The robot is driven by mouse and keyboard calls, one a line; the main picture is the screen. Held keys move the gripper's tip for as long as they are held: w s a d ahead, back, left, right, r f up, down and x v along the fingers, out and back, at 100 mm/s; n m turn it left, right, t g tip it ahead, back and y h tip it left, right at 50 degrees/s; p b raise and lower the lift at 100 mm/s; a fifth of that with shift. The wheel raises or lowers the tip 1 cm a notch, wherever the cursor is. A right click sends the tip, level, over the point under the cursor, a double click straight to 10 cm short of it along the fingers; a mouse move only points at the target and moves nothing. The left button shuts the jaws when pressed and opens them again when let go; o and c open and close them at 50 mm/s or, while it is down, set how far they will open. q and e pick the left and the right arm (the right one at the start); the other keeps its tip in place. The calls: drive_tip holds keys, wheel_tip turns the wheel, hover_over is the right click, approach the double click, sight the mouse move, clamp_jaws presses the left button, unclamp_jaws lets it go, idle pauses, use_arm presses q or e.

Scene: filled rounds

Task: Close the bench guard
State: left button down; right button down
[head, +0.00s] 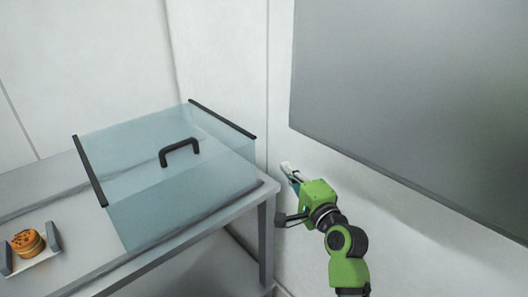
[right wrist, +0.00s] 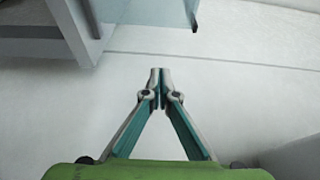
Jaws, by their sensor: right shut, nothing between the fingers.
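The bench guard (head: 150,195) is a clear bluish cover with black edge strips on its two sides. It sits over the right part of the bench. Its black handle (head: 179,150) is on the top panel. My right gripper (head: 288,168) is shut and empty, to the right of the bench's right end and apart from the guard. In the right wrist view its fingertips (right wrist: 160,72) meet in front of bare wall or floor. A bluish panel edge of the guard (right wrist: 170,10) shows at the top there. My left gripper is not in view.
The grey bench (head: 262,205) has a leg at its right corner, left of my right arm. A small tray (head: 40,262) with a round orange-brown item (head: 27,242) is at the bench's left. A large grey panel (head: 420,95) hangs on the right wall.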

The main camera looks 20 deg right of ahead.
drive_tip(key=w+a+p, duration=0.2)
drive_tip(key=w+a, duration=0.2)
drive_tip(key=w, duration=0.4)
drive_tip(key=shift+w+r, duration=0.15)
drive_tip(key=shift+w, duration=0.05)
idle(0.4)
